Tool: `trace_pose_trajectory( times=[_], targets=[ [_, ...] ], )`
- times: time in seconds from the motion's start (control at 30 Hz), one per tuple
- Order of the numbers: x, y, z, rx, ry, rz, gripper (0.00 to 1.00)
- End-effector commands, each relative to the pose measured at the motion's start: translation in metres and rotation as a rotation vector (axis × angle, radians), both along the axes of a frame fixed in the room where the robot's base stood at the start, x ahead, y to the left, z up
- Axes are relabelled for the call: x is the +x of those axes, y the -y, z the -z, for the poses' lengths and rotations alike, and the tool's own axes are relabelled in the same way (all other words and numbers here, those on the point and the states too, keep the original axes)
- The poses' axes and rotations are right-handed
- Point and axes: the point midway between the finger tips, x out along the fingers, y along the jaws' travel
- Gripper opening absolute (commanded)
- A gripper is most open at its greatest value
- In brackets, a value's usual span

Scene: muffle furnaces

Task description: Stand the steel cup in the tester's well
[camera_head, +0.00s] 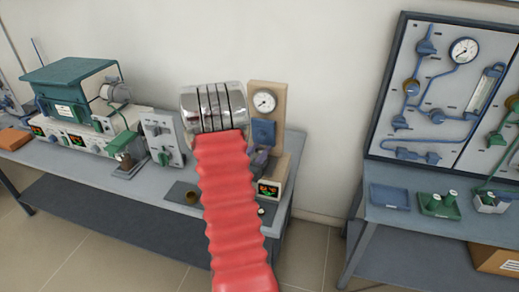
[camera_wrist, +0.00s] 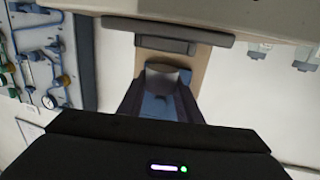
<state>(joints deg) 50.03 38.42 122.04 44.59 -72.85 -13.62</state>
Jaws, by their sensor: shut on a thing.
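The steel cup (camera_wrist: 164,76) is a grey cylinder between the dark fingers of my gripper (camera_wrist: 161,92) in the wrist view. My gripper is shut on it. Behind the cup is the beige and blue body of the tester (camera_wrist: 200,58). In the head view the tester (camera_head: 264,122) stands at the right end of the bench, with a beige column, a round gauge, a blue block and a lit display low in front. My red arm and chrome wrist cover its left side. The cup and fingers are hidden there. I cannot make out the well.
The grey bench (camera_head: 85,160) carries a green-topped furnace (camera_head: 70,88), a grey switch box (camera_head: 160,135) and a dark mat (camera_head: 176,192) with a small brass-coloured piece. At right, a second table has a blue tray (camera_head: 390,197) and a green tray (camera_head: 438,207) below a gauge panel (camera_head: 440,90).

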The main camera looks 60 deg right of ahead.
Motion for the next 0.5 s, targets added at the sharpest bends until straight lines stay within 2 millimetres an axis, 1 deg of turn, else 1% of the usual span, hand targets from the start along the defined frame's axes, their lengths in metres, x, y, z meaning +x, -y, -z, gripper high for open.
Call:
trace_pose_trajectory(
  times=[0.5],
  targets=[
    [-0.001, 0.001, 0.028, -0.001, 0.000, 0.001, 0.00]
  ],
)
